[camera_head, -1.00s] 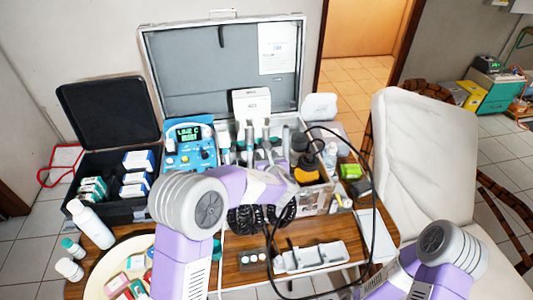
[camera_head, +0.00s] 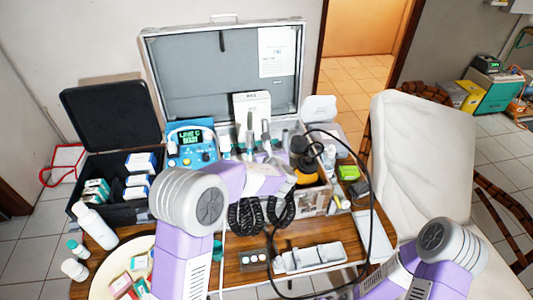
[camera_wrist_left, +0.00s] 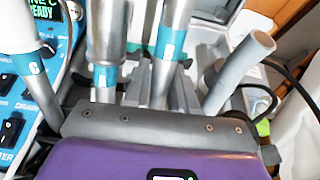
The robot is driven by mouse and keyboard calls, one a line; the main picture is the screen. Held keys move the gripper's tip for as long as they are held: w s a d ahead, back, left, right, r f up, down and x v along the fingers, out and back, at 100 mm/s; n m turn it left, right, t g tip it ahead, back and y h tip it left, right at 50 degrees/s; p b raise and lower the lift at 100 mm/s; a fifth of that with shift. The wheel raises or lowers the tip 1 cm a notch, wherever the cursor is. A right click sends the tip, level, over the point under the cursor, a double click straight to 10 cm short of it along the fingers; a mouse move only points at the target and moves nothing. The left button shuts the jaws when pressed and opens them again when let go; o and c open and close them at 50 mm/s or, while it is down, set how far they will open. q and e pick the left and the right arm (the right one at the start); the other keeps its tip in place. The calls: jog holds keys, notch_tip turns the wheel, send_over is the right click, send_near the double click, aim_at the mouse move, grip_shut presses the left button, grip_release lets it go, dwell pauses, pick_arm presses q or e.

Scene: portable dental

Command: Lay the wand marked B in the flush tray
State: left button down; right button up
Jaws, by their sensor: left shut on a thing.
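My left gripper (camera_head: 262,158) is at the row of wands in the open case. In the left wrist view the gripper (camera_wrist_left: 160,98) is shut around an upright metal wand with a blue band (camera_wrist_left: 168,50); its letter looks like B but is blurred. Another blue-banded wand (camera_wrist_left: 104,75) stands just left of it, its letter unclear. The white wand marked C (camera_wrist_left: 36,65) is further left. The fingertips are partly hidden by the gripper body. The pale flush tray (camera_head: 312,257) lies on the front of the table. My right gripper is out of view.
The blue control unit (camera_head: 191,146) stands left of the wands, and a grey holder or wand (camera_wrist_left: 240,70) stands right. A round plate (camera_head: 108,270) holds small boxes at front left.

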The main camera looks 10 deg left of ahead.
pick_arm(q)
jog(key=shift+w+a+r+p, duration=0.15)
jog(key=shift+w+r+p, duration=0.15)
jog(key=shift+r+p, duration=0.45)
jog(key=shift+w+a+r+p, duration=0.1)
jog(key=shift+w+r+p, duration=0.25)
jog(key=shift+r, duration=0.6)
jog(key=shift+r, duration=0.15)
